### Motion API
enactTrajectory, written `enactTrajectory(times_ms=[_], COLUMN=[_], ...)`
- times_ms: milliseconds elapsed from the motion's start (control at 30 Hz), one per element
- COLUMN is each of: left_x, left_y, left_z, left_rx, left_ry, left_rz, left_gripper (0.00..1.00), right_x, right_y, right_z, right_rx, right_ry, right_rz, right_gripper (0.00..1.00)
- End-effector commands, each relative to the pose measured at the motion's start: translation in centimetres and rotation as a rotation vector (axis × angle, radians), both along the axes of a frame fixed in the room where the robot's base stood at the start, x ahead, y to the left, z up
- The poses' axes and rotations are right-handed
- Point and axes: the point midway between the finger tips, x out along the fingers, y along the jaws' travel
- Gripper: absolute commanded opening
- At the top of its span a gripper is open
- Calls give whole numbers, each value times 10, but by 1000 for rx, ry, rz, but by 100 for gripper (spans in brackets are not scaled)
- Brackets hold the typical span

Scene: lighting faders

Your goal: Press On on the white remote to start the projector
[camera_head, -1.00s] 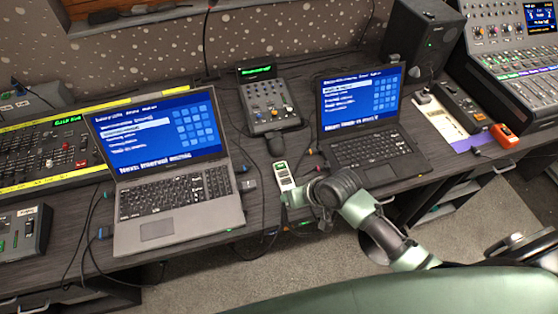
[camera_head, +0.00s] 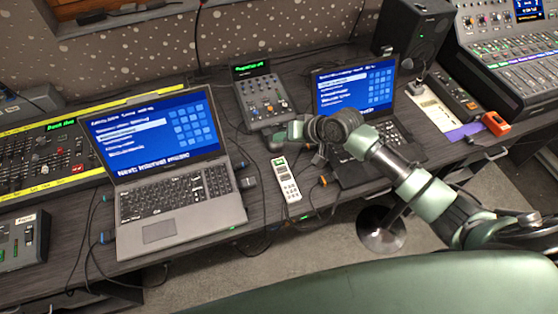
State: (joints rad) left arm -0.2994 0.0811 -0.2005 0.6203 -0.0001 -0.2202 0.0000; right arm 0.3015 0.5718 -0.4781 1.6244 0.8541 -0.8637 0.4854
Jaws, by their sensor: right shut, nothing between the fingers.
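The white remote (camera_head: 290,188) lies on the dark desk between the two laptops, with a small green screen at its far end and rows of buttons below. Most of it shows, but its button labels are too small to read. My right gripper (camera_head: 276,142) is shut and empty, just beyond the far end of the remote, between it and the small grey mixer. I cannot tell how high it is above the desk. My left gripper is not in view.
A laptop (camera_head: 178,203) stands left of the remote; another laptop (camera_head: 352,97) stands to the right, partly hidden by my right arm. A small mixer (camera_head: 262,101) with a green-lettered display is behind. Cables (camera_head: 262,205) run beside the remote. A speaker (camera_head: 415,34) stands at the back.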

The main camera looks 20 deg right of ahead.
Motion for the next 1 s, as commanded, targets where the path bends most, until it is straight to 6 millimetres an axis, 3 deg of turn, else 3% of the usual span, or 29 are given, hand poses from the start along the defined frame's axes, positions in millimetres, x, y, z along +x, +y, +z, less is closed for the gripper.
enactTrajectory(times_ms=[267,600,800,1000], left_x=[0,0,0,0], left_y=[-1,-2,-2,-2], left_z=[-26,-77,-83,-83], left_rx=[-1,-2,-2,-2], left_ry=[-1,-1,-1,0], left_rz=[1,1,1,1], left_gripper=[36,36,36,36], right_x=[0,0,0,0], right_y=[0,0,0,0], right_z=[-24,-68,-84,-88], right_rx=[-1,-1,0,-1], right_ry=[0,0,1,1], right_rz=[0,0,1,0], right_gripper=[0,0,0,0])
